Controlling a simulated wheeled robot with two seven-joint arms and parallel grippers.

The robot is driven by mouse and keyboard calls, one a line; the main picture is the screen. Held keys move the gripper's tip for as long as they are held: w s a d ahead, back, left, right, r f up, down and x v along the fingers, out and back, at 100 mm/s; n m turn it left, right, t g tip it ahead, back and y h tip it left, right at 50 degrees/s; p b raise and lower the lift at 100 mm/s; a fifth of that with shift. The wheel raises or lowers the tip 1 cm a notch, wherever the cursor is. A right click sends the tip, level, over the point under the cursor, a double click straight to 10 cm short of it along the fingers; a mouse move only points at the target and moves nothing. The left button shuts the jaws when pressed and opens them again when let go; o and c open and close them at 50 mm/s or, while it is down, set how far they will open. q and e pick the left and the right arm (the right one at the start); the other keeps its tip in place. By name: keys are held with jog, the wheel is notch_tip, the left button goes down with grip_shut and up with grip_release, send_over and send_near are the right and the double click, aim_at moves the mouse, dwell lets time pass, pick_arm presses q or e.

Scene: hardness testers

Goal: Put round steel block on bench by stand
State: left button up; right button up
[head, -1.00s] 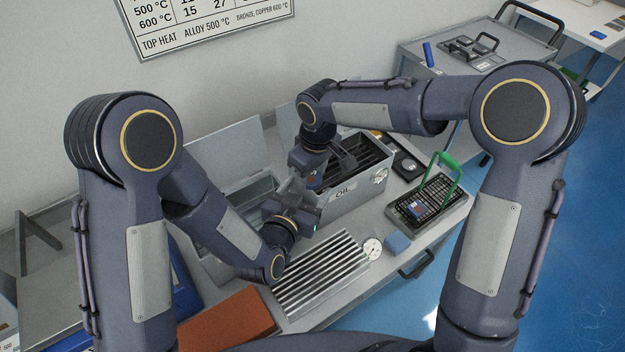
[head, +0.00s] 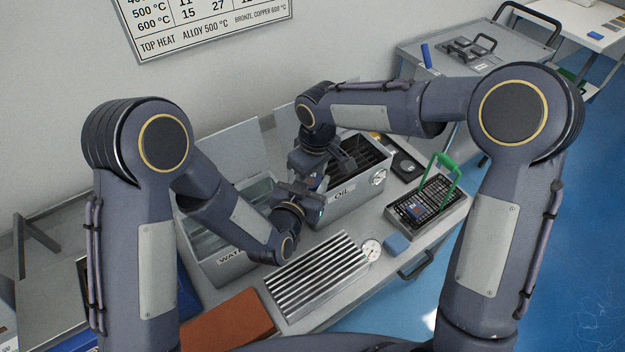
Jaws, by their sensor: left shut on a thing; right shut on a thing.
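I cannot make out the round steel block; the spot where my grippers meet is small and dark. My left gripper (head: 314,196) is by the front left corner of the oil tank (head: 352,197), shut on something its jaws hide. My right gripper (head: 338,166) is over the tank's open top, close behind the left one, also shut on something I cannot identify. Whether both hold one thing is not clear. No stand is plain to tell; a ribbed metal rack (head: 315,280) with a round dial (head: 371,250) is on the bench (head: 352,296) in front of the tank.
A water tank (head: 222,262) stands left of the oil tank. A reddish-brown slab (head: 228,322) lies at the front left. Free bench space is narrow.

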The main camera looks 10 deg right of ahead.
aim_at(315, 183)
jog(key=o, duration=1.1)
jog(key=shift+w+a+r, duration=0.1)
jog(key=shift+a, duration=0.15)
jog(key=shift+o, duration=0.5)
jog(key=shift+a, duration=0.2)
notch_tip(315, 183, up, 11)
jog(key=s+d, duration=0.1)
jog(key=d, duration=0.1)
jog(key=s+d+r+m, duration=0.2)
jog(key=s+d+r, duration=0.1)
jog(key=s+d, duration=0.25)
jog(key=s+d+f+m+t+y, duration=0.1)
jog(key=s+d+f+m+t, duration=0.1)
jog(key=s, duration=0.7)
jog(key=s+d+f+m+t+y, duration=0.2)
jog(key=s+d+f+m, duration=0.2)
jog(key=s, duration=0.6)
jog(key=shift+d+m+t, duration=0.3)
jog(key=shift+d+m, duration=0.6)
jog(key=shift+d, duration=0.3)
